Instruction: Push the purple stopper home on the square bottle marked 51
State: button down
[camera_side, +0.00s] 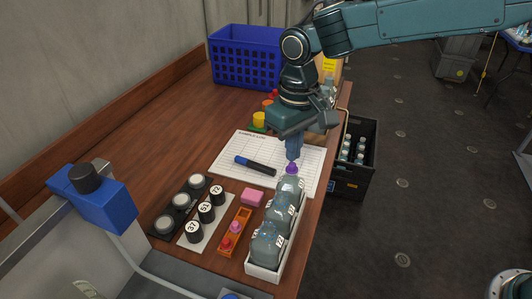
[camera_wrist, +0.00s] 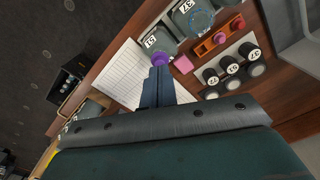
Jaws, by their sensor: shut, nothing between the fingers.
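The square bottle marked 51 (camera_wrist: 158,44) stands at the far end of a white tray (camera_side: 262,274) in the side view, where it also shows (camera_side: 290,187). The purple stopper (camera_side: 291,168) sits upright at its mouth; it also shows in the wrist view (camera_wrist: 161,60). How deep it sits is hard to tell. My gripper (camera_side: 292,157) is shut and empty, pointing down with its fingertips directly over the stopper. In the wrist view the fingertips (camera_wrist: 158,69) overlap the stopper's edge; I cannot tell whether they touch it.
Two similar bottles (camera_side: 278,212) (camera_side: 266,245) stand nearer in the tray. An orange rack (camera_side: 226,244) with stoppers, a pink block (camera_side: 252,196) and black numbered caps (camera_side: 206,212) lie left of it. A marker (camera_side: 255,166) lies on the log sheet (camera_side: 230,152). A blue crate (camera_side: 245,58) stands behind.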

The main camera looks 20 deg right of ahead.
aim_at(294, 165)
jog(key=shift+f, duration=0.15)
jog(key=shift+f, duration=1.35)
jog(key=shift+s, duration=0.1)
jog(key=shift+r, duration=0.15)
jog(key=shift+r, duration=3.55)
